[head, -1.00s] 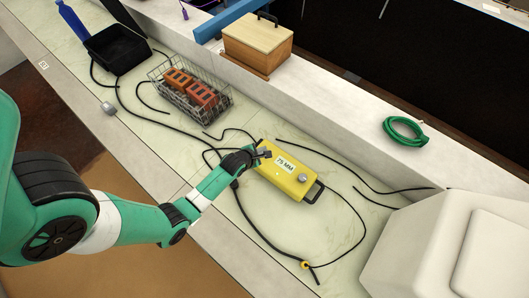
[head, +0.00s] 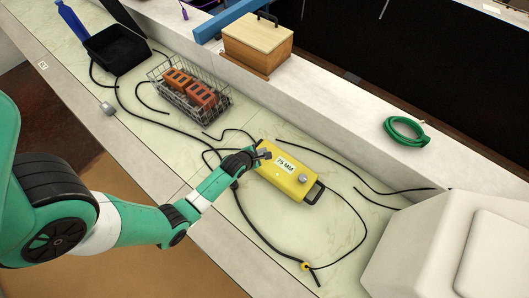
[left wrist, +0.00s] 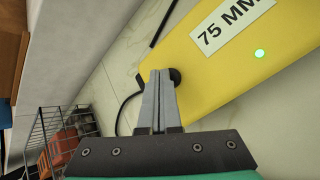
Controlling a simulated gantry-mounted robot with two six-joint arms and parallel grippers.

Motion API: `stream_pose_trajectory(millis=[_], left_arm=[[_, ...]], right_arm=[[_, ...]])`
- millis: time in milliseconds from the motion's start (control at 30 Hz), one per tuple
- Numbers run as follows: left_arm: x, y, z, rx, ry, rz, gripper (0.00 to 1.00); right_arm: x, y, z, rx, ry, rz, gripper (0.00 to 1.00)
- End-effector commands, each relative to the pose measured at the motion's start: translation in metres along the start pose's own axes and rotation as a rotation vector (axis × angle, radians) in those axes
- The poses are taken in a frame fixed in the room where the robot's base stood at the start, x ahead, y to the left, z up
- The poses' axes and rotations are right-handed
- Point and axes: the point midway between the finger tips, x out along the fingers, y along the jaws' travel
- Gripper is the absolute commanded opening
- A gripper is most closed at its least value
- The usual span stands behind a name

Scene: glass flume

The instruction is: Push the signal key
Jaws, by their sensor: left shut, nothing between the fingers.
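A yellow box (head: 290,172) with a white "75 MM" label lies on the pale bench top. It also fills the upper right of the left wrist view (left wrist: 215,75), where a small green light (left wrist: 260,53) glows on its top. A black round knob (left wrist: 176,75), perhaps the signal key, sits at the box's near end. My left gripper (head: 264,153) is over that end of the box. In the left wrist view its fingers (left wrist: 160,75) are shut and empty, with their tips right beside the knob and partly covering it. I cannot tell whether they touch it. My right gripper is not in view.
Black cables (head: 245,215) run over the bench around the box. A wire basket (head: 163,92) with orange bricks and a black tray (head: 118,50) stand farther left. A wooden box (head: 257,45) and a coiled green hose (head: 404,130) rest on the raised ledge.

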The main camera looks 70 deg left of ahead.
Motion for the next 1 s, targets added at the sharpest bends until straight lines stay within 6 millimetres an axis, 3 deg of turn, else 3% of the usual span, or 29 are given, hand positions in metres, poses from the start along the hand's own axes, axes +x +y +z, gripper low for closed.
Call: stream_pose_trajectory(millis=[1000], left_arm=[[-0.022,0.016,0.016,0.000,0.001,0.000,0.00]], right_arm=[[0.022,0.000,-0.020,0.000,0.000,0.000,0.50]])
